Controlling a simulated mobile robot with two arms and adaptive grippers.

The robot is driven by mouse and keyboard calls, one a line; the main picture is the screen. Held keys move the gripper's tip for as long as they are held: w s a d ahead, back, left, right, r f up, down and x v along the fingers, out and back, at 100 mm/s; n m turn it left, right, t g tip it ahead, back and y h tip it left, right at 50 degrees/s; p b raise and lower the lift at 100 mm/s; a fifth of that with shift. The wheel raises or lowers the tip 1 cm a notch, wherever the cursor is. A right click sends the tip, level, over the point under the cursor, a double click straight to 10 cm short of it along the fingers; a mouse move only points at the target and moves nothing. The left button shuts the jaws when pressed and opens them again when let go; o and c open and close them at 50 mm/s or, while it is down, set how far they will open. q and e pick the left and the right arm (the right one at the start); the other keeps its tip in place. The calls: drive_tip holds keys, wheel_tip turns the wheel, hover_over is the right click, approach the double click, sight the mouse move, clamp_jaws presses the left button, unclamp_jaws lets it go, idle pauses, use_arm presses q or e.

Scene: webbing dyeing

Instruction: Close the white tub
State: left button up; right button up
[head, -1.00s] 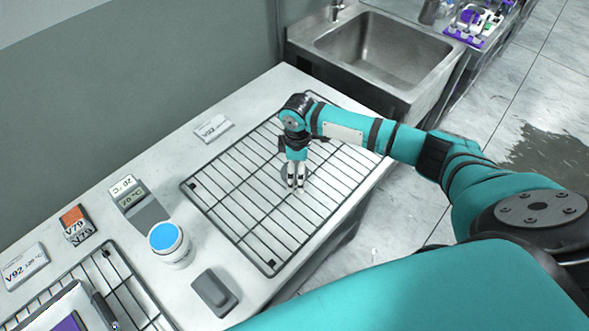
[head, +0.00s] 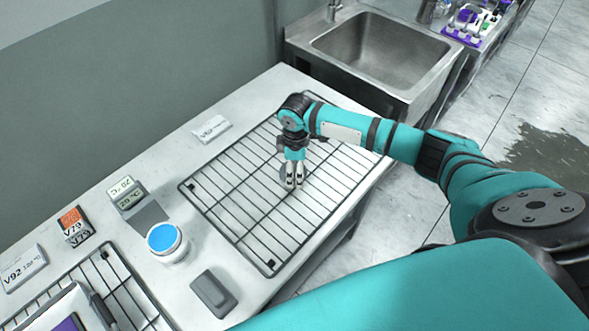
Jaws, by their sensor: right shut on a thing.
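The white tub (head: 178,256) stands upright on the bench at lower left, left of the wire rack. It is open at the top, and bright blue contents (head: 163,237) show inside its rim. My right gripper (head: 293,186) points down over the middle of the rack, well to the right of the tub. Its fingers are shut on a thin greyish round-edged thing (head: 283,173), possibly the lid. The fingers hide most of it, so I cannot tell its full shape. My left gripper is not in view.
The wire rack (head: 230,223) covers much of the bench. A grey block (head: 213,293) lies right of the tub. A small display device (head: 130,198) and label cards (head: 75,227) stand to its left. A second rack (head: 122,287) is at lower left. A sink (head: 375,50) lies beyond.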

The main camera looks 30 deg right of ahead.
sight(295, 171)
drive_tip(key=shift+r, duration=0.45)
wheel_tip(295, 171, up, 2)
drive_tip(key=shift+r+b, duration=0.1)
drive_tip(key=shift+b, duration=0.6)
drive_tip(key=s+a+b, duration=0.1)
drive_tip(key=s+a, duration=0.2)
drive_tip(key=a, duration=0.1)
drive_tip(key=s+a+r+b, duration=0.1)
drive_tip(key=s+a, duration=0.3)
drive_tip(key=s+a+b, duration=0.1)
drive_tip(key=s+a, duration=0.2)
drive_tip(key=a, duration=0.1)
drive_tip(key=shift+s+a+r, duration=0.1)
drive_tip(key=shift+s+r, duration=0.15)
drive_tip(key=shift+r, duration=0.15)
